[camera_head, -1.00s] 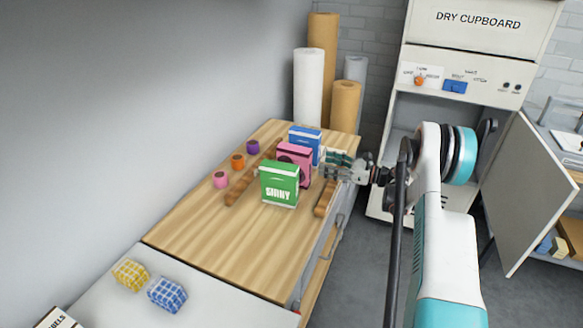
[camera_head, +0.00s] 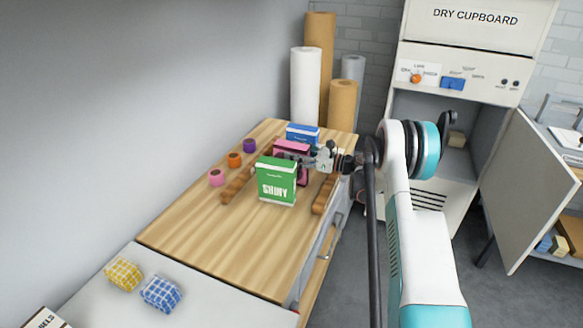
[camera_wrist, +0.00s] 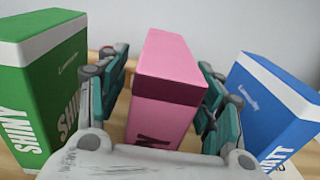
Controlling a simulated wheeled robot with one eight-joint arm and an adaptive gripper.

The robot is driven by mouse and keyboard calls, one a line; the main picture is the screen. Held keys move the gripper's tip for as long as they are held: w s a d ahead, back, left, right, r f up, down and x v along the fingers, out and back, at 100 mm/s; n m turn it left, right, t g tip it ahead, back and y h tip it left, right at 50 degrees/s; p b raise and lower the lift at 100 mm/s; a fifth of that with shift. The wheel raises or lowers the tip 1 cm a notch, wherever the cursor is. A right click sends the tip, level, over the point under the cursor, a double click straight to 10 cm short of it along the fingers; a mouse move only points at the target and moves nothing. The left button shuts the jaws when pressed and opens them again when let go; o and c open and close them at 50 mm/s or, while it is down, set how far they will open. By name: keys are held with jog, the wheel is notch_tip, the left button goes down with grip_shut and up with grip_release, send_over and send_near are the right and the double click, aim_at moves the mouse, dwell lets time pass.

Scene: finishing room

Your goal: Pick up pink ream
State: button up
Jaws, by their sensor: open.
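The pink ream (camera_head: 292,148) stands upright on the wooden worktop, between the green ream (camera_head: 277,180) and the blue ream (camera_head: 302,133). In the wrist view the pink ream (camera_wrist: 164,85) stands between the two fingers of my gripper (camera_wrist: 160,92), with one finger on each side. The fingers are open, and I cannot tell whether either touches the ream. In the head view my gripper (camera_head: 300,158) reaches in from the right and covers part of the pink ream. The green ream (camera_wrist: 45,85) is left and the blue ream (camera_wrist: 270,110) right in the wrist view.
Wooden rails (camera_head: 238,184) lie beside the reams. Pink (camera_head: 216,178), orange (camera_head: 234,160) and purple (camera_head: 249,146) rolls stand at the left. Tall rolls (camera_head: 305,88) stand behind. The worktop's near part is clear. A dry cupboard (camera_head: 460,55) with an open door stands at the right.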

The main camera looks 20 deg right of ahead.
jog(key=shift+x, duration=0.8)
grip_shut()
jog(key=shift+r, duration=0.1)
